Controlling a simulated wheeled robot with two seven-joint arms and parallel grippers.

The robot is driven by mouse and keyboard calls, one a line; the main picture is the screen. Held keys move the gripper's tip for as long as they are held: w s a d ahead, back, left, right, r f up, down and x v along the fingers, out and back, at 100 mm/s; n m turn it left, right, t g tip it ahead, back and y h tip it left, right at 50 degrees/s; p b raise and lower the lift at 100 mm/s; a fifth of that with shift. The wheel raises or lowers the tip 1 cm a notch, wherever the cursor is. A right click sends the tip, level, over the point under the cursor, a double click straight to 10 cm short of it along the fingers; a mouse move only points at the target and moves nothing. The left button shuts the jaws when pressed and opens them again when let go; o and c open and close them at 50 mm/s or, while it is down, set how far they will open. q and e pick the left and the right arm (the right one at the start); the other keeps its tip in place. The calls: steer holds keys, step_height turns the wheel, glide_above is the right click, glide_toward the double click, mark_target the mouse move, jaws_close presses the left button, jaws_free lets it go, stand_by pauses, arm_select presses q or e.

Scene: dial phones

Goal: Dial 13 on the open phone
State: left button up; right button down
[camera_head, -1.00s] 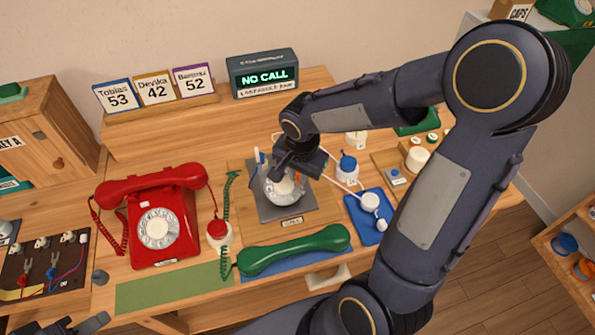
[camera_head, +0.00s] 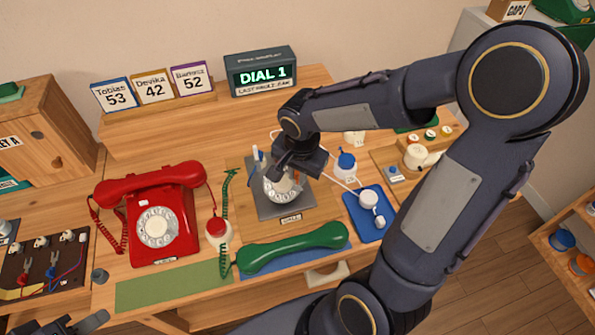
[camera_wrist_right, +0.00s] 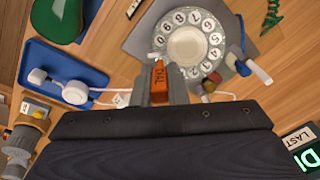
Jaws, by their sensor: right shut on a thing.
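The open phone's pale rotary dial (camera_head: 283,187) sits on a grey plate (camera_head: 290,212); its numbered ring also shows in the right wrist view (camera_wrist_right: 214,38). My right gripper (camera_head: 287,172) is over the dial. In the wrist view it is shut on an orange block marked DIAL (camera_wrist_right: 160,82), whose far end is at the dial's edge. Whether the end sits in a finger hole is not clear. A green handset (camera_head: 293,248) lies in front of the plate. A display box (camera_head: 262,75) reads DIAL 1. Part of my left gripper (camera_head: 75,325) shows at the bottom left.
A red phone (camera_head: 150,197) stands left of the open phone, and a red-topped bottle (camera_head: 218,232) stands between. A blue tray (camera_head: 355,228) with white parts and a blue-capped bottle (camera_head: 346,163) are to the right. Number cards (camera_head: 154,87) stand behind.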

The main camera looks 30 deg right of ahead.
steer(key=shift+w, duration=0.1)
stand_by(0.3)
steer(key=w, duration=0.1)
steer(key=w+a+r, duration=0.1)
steer(key=w, duration=0.1)
steer(key=w+a+r+p, duration=0.1)
steer(key=shift+w+a+r, duration=0.1)
steer(key=shift+w+a, duration=0.05)
steer(key=shift+w, duration=0.2)
steer(key=shift+w+f+b, duration=0.2)
steer(key=shift+f+b, duration=0.35)
steer(key=shift+w+f+b, duration=0.2)
steer(key=shift+f+b, duration=0.25)
steer(key=shift+b, duration=0.2)
stand_by(0.7)
steer(key=shift+d, duration=0.2)
